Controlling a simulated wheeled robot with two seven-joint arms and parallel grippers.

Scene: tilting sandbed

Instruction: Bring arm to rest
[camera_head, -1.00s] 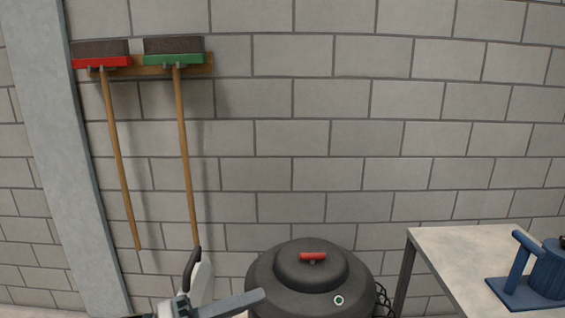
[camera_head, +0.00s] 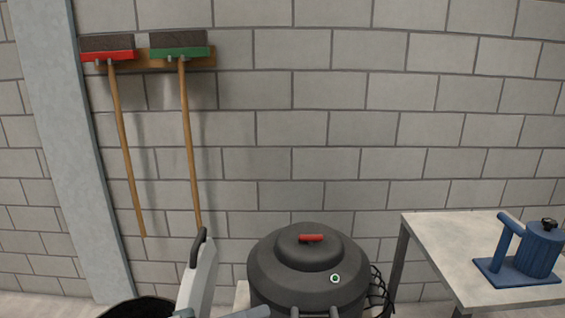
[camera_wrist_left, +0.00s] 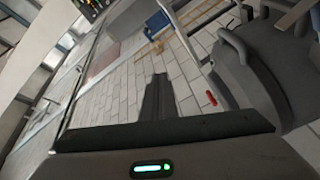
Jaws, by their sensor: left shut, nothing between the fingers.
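My left gripper shows in the head view only as a grey bar (camera_head: 248,312) cut by the bottom edge, left of the dark drum. In the left wrist view my left gripper (camera_wrist_left: 158,85) shows its dark fingers together, with nothing between them. It points out over the pale brick wall, clear of other things as far as I can see. The rest of my left arm is mostly out of the head view. My right gripper is in neither view.
A dark lidded drum (camera_head: 270,272) with a red handle stands right of my left gripper. A pale upright panel (camera_head: 202,275) with a black grip is to its left. A table (camera_head: 430,235) holds a blue device (camera_head: 540,250). Two brooms (camera_head: 188,140) hang on the wall.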

